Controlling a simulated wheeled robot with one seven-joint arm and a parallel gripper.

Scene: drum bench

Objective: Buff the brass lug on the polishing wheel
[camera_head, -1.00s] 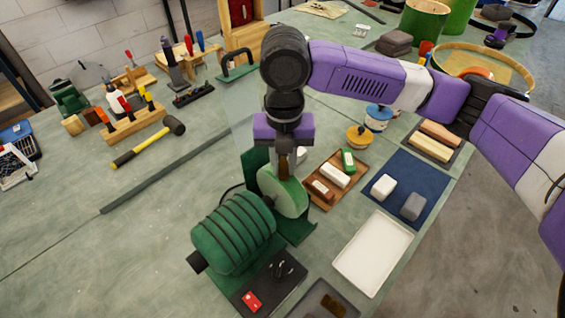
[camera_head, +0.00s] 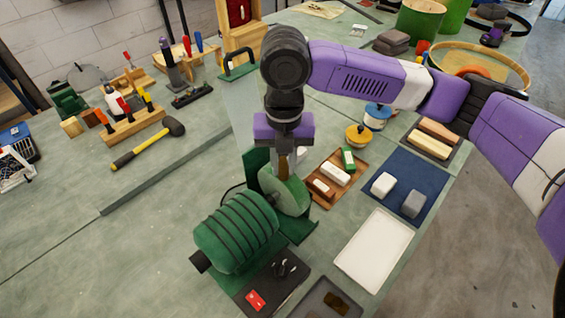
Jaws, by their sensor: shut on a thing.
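The polishing machine has a ribbed green motor (camera_head: 236,234) near the bottom middle of the head view. Its pale green wheel (camera_head: 286,195) stands at the motor's upper right end, in front of a dark green guard (camera_head: 254,166). My gripper (camera_head: 286,170) points down directly over the wheel's top. It is shut on a small brownish piece at the wheel's upper edge, probably the brass lug; the gripper hides much of it. I cannot tell whether the piece touches the wheel or is just above it.
To the right are a wooden tray (camera_head: 330,197) of bars, a blue mat (camera_head: 421,178) with two blocks, and an empty white tray (camera_head: 374,250).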

